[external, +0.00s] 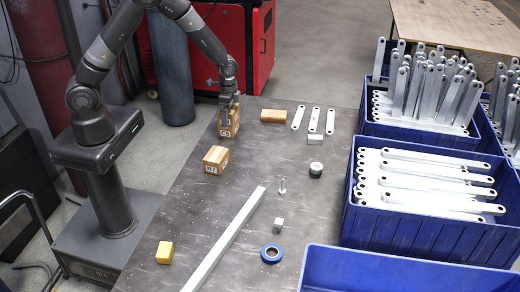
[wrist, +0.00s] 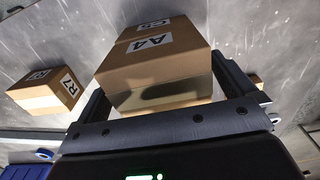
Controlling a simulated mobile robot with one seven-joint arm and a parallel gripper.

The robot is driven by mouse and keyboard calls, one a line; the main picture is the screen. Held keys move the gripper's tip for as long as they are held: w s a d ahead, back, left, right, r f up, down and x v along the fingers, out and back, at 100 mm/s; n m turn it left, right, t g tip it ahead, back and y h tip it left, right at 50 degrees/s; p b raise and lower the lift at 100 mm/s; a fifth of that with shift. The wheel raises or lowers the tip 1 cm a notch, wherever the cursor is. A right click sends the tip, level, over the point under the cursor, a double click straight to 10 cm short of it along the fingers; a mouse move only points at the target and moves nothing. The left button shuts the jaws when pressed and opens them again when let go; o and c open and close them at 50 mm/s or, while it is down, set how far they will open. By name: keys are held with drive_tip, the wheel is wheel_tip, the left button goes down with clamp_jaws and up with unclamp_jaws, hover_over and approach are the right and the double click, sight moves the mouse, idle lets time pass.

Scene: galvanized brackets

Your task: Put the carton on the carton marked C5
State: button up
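My gripper (external: 229,103) points down near the back left of the table, with its fingers on both sides of a brown carton marked A4. This carton (wrist: 150,75) sits between the fingers in the wrist view. The carton marked C5 (wrist: 153,24) shows just beyond the A4 face, closely lined up with it. In the external view the C5 carton (external: 226,133) stands on the table under the gripper, with the held carton above it, partly covered by the fingers. I cannot tell whether the two cartons touch.
Another carton marked R7 (external: 215,160) stands nearer on the table; it also shows in the wrist view (wrist: 47,92). Blue bins (external: 400,232) line the right.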

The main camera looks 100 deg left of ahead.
wheel_tip(320, 180, up, 12)
drive_tip(key=shift+f, duration=0.1)
drive_tip(key=s+d+r+t, duration=0.1)
drive_tip(key=s+d+r, duration=0.2)
drive_tip(key=d+r, duration=0.5)
drive_tip(key=s+d+r+t, duration=0.1)
drive_tip(key=s+d+r, duration=0.1)
drive_tip(key=d+r, duration=0.55)
drive_tip(key=s+d+r+t, duration=0.1)
drive_tip(key=s+d+r, duration=0.1)
drive_tip(key=s+d, duration=0.4)
drive_tip(key=s+d+r+t, duration=0.2)
drive_tip(key=s+d+r, duration=0.1)
drive_tip(key=s+d, duration=0.4)
drive_tip(key=shift+s+d+t, duration=0.25)
drive_tip(key=shift+s+t, duration=0.05)
drive_tip(key=shift+s, duration=0.7)
